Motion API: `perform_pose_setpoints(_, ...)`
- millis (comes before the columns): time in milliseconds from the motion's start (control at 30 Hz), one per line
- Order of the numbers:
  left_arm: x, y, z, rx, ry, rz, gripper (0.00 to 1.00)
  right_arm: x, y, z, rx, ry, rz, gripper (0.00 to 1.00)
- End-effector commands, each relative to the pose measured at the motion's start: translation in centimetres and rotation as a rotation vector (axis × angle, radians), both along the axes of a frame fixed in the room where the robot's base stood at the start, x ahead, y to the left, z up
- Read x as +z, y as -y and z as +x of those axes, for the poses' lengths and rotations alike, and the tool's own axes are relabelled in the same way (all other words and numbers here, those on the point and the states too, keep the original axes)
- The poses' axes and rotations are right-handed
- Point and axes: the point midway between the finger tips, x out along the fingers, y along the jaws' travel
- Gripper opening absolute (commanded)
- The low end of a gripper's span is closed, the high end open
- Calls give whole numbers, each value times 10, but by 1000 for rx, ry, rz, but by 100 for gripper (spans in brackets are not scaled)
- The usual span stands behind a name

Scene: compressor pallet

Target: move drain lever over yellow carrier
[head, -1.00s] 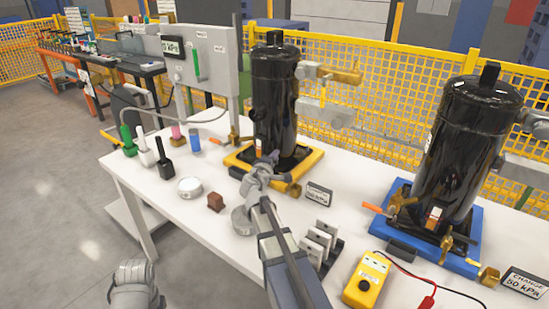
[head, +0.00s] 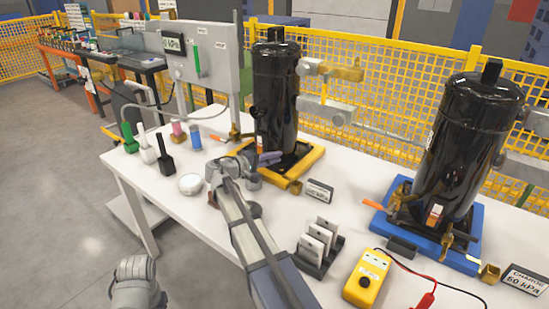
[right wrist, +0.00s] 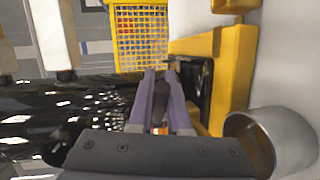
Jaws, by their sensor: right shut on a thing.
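The yellow carrier (head: 315,158) lies on the white table under the left black compressor (head: 275,95). It also shows in the right wrist view (right wrist: 232,70). My right gripper (head: 272,157) is at the carrier's left front side, its purple fingers pointing toward the compressor's base. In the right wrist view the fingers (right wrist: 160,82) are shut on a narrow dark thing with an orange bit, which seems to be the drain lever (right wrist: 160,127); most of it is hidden. Only a grey part of my left arm shows at the lower left.
A metal cup (right wrist: 275,140) is close beside my right gripper. A black bottle (head: 165,158) and a round white tin (head: 191,184) stand left of it.

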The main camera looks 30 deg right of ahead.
Motion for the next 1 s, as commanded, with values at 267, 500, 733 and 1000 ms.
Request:
perform_pose_setpoints(267,0,0,0,0,0,0,0,0,-1,-1,-25,-1,2,0)
perform_pose_setpoints(500,0,0,0,0,0,0,0,-1,-1,-1,-24,-1,2,0)
perform_pose_setpoints(733,0,0,0,0,0,0,0,0,-1,0,-24,0,1,37)
perform_pose_setpoints(1000,0,0,0,0,0,0,0,0,-1,0,-24,0,1,46)
